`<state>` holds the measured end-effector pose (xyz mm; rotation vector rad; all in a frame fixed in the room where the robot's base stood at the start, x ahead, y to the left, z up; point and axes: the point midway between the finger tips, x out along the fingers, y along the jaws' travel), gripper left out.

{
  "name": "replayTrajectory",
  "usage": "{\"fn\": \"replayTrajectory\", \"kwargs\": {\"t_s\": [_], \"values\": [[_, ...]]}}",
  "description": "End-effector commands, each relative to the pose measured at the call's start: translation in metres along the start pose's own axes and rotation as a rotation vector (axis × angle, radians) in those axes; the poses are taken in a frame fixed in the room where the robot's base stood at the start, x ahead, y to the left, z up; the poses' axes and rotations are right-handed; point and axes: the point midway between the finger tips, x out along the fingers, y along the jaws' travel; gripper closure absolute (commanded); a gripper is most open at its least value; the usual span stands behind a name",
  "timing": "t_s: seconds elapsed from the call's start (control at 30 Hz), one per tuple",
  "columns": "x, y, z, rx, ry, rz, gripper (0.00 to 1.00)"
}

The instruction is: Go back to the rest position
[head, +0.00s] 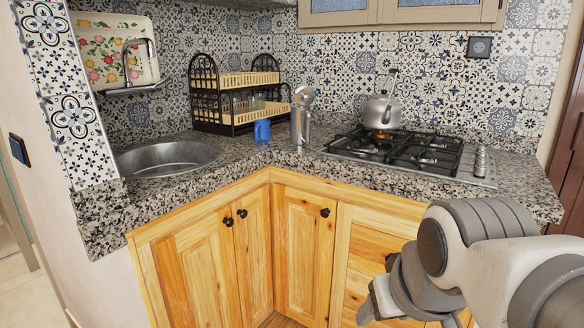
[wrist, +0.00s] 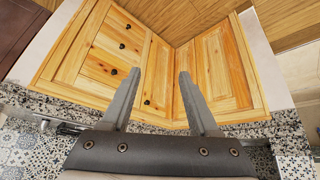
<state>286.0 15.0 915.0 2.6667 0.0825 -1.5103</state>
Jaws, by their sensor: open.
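My gripper (wrist: 161,74) is open, with its two grey fingers spread and nothing between them in the wrist view. Behind the fingers are the wooden cabinet doors, drawers and a strip of wooden floor; the wrist picture appears upside down. In the head view my arm comes in from the lower right, in front of the wooden drawers (head: 362,250). Only part of its end shows there, low in the picture, and the fingertips are not clear.
The speckled granite counter (head: 240,187) carries a round sink (head: 165,158), a two-tier rack (head: 238,97), a blue mug (head: 262,131), a metal utensil holder (head: 300,125) and a gas hob (head: 410,155) with a kettle (head: 382,112). A faucet (head: 128,62) stands by a floral tray (head: 103,48).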

Motion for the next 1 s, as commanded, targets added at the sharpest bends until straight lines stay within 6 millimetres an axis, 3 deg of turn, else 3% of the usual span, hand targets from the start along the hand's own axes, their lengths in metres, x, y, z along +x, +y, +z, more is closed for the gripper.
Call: {"fn": "replayTrajectory", "kwargs": {"t_s": [0.03, 0.13, 0.2, 0.37, 1.0], "values": [[0.003, 0.005, 0.022, 0.036, -0.015, 0.003, 0.39], [0.011, 0.012, 0.062, 0.105, -0.052, 0.007, 0.39], [-0.015, 0.012, 0.04, 0.097, -0.049, 0.008, 0.39], [-0.044, 0.013, 0.022, 0.095, -0.05, 0.008, 0.39], [-0.187, 0.019, -0.064, 0.093, -0.049, 0.007, 0.39]]}}
